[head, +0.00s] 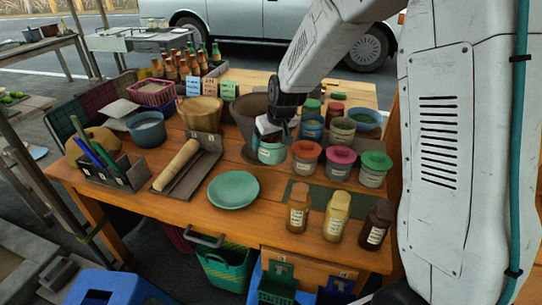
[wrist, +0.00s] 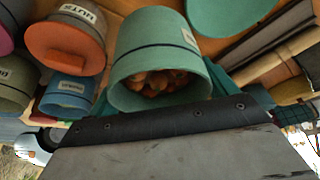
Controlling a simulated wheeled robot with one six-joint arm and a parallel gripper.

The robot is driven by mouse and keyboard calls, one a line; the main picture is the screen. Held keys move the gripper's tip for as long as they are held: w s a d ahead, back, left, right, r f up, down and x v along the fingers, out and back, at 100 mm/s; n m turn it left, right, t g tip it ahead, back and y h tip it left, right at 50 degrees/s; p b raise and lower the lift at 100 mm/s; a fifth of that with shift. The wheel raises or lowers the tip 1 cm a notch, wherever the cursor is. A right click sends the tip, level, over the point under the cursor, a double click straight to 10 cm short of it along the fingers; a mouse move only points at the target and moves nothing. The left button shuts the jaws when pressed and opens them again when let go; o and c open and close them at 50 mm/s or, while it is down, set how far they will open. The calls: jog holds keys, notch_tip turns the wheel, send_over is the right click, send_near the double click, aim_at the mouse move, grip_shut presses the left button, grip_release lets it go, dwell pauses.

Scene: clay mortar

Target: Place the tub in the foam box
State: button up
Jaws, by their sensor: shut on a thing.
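The teal tub (head: 271,153) is near the middle of the wooden table, just under my gripper (head: 270,131). My gripper is shut on the tub from above; the arm partly hides the contact. In the wrist view the tub (wrist: 125,85) shows a dark band, a white label and an open mouth with brown nut-like pieces inside. I cannot tell whether the tub's base touches the table. I cannot clearly pick out a foam box in either view.
Lidded jars (head: 306,158) stand close right of the tub, with small bottles (head: 336,216) in front. A large brown mortar (head: 248,115) is behind it. A teal plate (head: 233,189) and a rolling pin (head: 176,165) lie left. A blue box-like thing (head: 120,289) is on the floor.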

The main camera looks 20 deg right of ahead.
notch_tip(320, 180, up, 18)
jog(key=shift+r, duration=0.2)
